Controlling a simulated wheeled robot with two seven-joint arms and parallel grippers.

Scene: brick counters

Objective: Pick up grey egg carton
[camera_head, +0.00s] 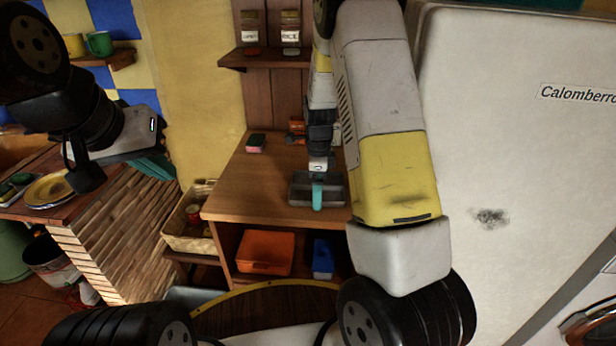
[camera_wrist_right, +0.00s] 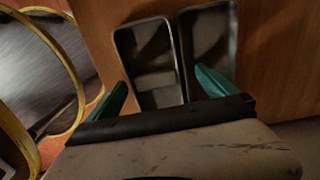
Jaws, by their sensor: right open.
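The grey egg carton (camera_head: 298,202) looks like a dark grey, open two-part tray and lies on the wooden counter. In the right wrist view its two hollow compartments (camera_wrist_right: 150,62) lie side by side. My right gripper (camera_head: 317,193) is above the carton, and only one teal finger shows clearly there. In the right wrist view the right gripper (camera_wrist_right: 162,92) is open, with its teal fingers apart near the carton's near end. The right finger overlaps the second compartment; contact cannot be told. My left gripper (camera_head: 157,166) hangs far to the left, its teal fingers mostly hidden.
The counter (camera_head: 255,190) also bears a small pink-and-dark item (camera_head: 256,143). An orange bin (camera_head: 265,252) and a blue box (camera_head: 323,258) sit on the shelf below. Jars (camera_head: 290,27) stand on a wall shelf. A large white fridge (camera_head: 510,150) stands close on the right.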

